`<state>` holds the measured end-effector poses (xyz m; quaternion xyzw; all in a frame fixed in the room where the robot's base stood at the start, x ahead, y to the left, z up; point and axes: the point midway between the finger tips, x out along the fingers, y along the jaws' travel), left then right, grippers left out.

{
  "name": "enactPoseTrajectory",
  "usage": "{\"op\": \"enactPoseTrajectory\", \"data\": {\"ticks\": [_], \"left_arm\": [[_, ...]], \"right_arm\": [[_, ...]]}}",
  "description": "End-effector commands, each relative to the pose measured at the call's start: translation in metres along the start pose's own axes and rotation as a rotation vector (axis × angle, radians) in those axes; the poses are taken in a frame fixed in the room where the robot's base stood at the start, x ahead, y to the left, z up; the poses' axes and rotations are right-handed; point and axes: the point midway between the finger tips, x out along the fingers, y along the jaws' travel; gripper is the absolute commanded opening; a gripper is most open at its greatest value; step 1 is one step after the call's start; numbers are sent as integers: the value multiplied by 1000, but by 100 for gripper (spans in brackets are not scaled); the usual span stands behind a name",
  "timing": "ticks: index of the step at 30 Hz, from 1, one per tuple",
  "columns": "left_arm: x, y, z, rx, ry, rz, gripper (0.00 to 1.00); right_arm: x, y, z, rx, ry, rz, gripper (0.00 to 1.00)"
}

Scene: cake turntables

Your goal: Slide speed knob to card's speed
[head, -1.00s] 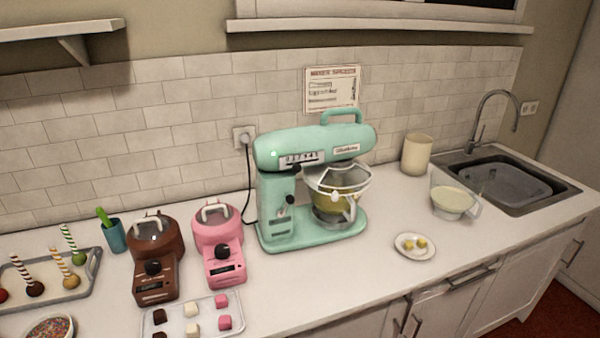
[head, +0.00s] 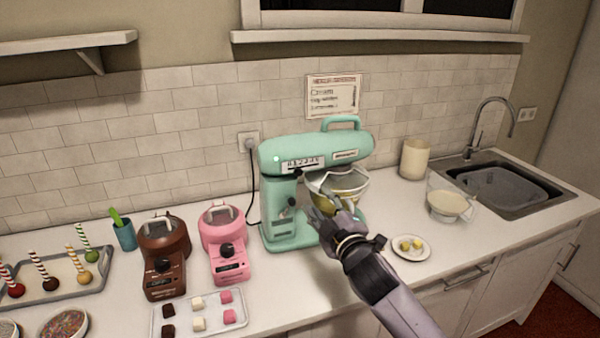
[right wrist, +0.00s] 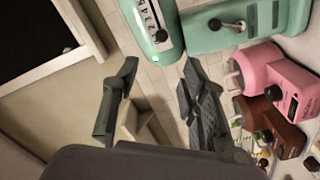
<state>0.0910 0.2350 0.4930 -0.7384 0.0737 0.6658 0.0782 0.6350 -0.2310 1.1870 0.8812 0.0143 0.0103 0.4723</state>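The mint-green stand mixer (head: 288,222) stands on the counter. Its head has a white numbered speed scale (head: 302,163), with a small dark knob near it; the scale (right wrist: 146,14) and the black speed knob (right wrist: 161,36) show larger in the right wrist view. The knob's exact number is too small to tell. The card (head: 333,95) is on the wall behind; its lines are too blurred to read. My right gripper (head: 322,198) is in front of the mixer bowl, partly hiding it. In the right wrist view its fingers (right wrist: 158,98) are apart and empty. My left gripper is out of view.
Pink (head: 225,240) and brown (head: 163,255) melters stand to the left, with a candy tray (head: 160,334) in front. A small plate (head: 424,254), a cream canister (head: 415,158) and a sink lie to the right.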

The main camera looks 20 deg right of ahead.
Motion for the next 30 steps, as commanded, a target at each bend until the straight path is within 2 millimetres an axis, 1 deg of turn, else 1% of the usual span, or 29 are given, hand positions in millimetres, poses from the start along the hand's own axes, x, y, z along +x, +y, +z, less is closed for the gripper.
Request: {"op": "enactPoseTrajectory", "data": {"ticks": [1,6,18,24,30], "left_arm": [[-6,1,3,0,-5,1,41],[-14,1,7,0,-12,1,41],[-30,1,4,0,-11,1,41],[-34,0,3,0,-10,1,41],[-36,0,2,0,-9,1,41]], "right_arm": [[11,2,-1,1,-2,0,39],[43,3,-1,2,-3,0,39],[111,2,0,3,-3,-1,39],[134,1,0,2,-3,0,39],[145,0,0,3,-2,-1,39]]}}
